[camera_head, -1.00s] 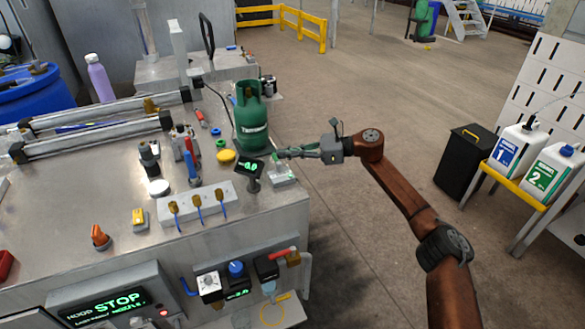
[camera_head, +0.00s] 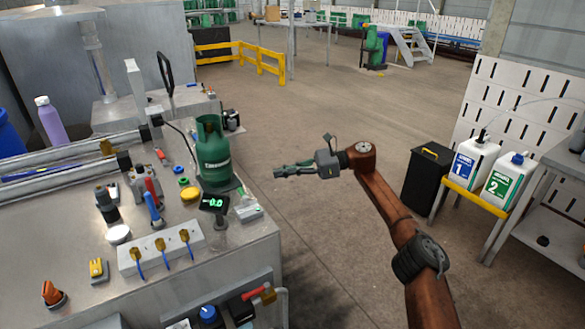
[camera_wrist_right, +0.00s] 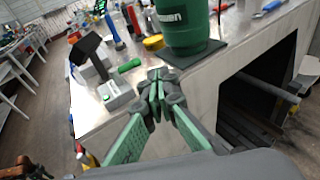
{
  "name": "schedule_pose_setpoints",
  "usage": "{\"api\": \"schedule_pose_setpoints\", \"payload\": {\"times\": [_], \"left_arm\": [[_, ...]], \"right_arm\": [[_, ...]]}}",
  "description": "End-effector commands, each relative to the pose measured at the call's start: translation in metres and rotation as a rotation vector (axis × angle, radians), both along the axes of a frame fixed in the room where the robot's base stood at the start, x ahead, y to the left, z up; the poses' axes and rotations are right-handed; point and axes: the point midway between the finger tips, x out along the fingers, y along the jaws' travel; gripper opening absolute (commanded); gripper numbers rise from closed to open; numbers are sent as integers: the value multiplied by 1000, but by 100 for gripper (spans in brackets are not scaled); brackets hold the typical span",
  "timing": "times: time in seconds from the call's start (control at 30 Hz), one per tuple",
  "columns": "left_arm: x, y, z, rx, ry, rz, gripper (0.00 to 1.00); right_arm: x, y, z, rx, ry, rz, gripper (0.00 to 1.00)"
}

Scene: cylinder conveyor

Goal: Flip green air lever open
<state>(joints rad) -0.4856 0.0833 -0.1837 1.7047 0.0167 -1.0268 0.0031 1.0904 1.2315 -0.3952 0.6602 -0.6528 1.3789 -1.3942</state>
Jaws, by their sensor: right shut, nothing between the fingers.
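A small pale block (camera_head: 250,212) sits at the bench's right edge, beside the display reading 0.0 (camera_head: 213,202). In the wrist view the same block (camera_wrist_right: 116,94) has a green lever-like piece (camera_wrist_right: 130,66) lying low just behind it; whether it is joined to the block I cannot tell. My right gripper (camera_head: 279,172) is shut and empty, in the air off the bench's right edge. In the wrist view its fingertips (camera_wrist_right: 160,77) are together, right of the block and apart from it. My left gripper is not in view.
A green gas cylinder (camera_head: 213,160) stands on a dark pad behind the block. A red-handled valve (camera_head: 262,293) is on the bench front.

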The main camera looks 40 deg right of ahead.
Motion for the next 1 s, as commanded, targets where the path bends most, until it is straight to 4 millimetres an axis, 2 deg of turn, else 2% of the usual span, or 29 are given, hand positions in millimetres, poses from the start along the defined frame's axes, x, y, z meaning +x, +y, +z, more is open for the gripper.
{"api": "schedule_pose_setpoints", "payload": {"times": [0.1,0.33,1.0], "left_arm": [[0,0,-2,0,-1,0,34],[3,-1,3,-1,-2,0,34],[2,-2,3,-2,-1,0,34]], "right_arm": [[-3,-17,3,3,0,-2,0],[-7,-33,5,1,2,0,0],[-8,-35,6,0,2,1,0]]}}
